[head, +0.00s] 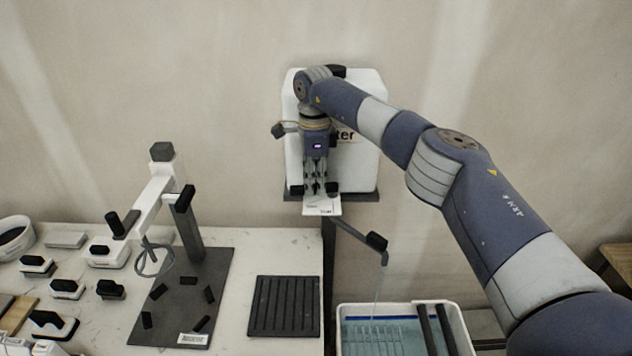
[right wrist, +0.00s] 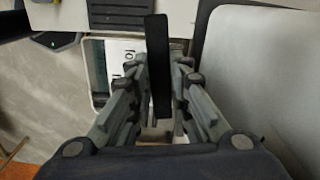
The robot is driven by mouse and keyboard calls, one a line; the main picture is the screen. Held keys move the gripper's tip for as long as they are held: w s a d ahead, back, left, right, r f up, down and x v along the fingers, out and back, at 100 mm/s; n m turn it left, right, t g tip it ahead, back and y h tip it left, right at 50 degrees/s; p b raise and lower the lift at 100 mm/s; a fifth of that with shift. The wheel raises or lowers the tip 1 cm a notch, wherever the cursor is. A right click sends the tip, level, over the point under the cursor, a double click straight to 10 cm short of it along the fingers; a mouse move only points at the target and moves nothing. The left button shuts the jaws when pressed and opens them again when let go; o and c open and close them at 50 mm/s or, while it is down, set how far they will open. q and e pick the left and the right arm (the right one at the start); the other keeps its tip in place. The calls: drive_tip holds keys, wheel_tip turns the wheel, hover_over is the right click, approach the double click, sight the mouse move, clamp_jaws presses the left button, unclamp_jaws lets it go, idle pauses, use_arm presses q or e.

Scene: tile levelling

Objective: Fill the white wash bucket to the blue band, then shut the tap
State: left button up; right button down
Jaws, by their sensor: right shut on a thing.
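The white wash bucket (head: 462,335) stands at the lower right in the head view, cut off by the bottom edge. Bluish water with pale ribs shows inside; I cannot tell the blue band from the water line. A thin stream falls from the black spout (head: 377,242) into the bucket. The white water tank (head: 362,165) hangs on the wall behind my right arm. My right gripper (head: 320,188) is at the tank's lower front, shut on the black tap lever, which shows as an upright bar in the right wrist view (right wrist: 159,70). My left gripper is out of view.
Two dark bars (head: 436,330) lie across the bucket's right side. A black ribbed mat (head: 284,306) lies on the white worktop left of the bucket. A stand with a dark base (head: 222,268) and several black-handled blocks stand further left.

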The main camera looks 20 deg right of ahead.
drive_tip(key=shift+w+d+r+m, duration=0.15)
drive_tip(key=shift+w+m, duration=0.25)
drive_tip(key=shift+m, duration=0.4)
drive_tip(key=shift+r, duration=0.1)
drive_tip(key=c, duration=1.5)
unclamp_jaws()
wheel_tip(320, 180, up, 12)
drive_tip(key=shift+f, duration=0.1)
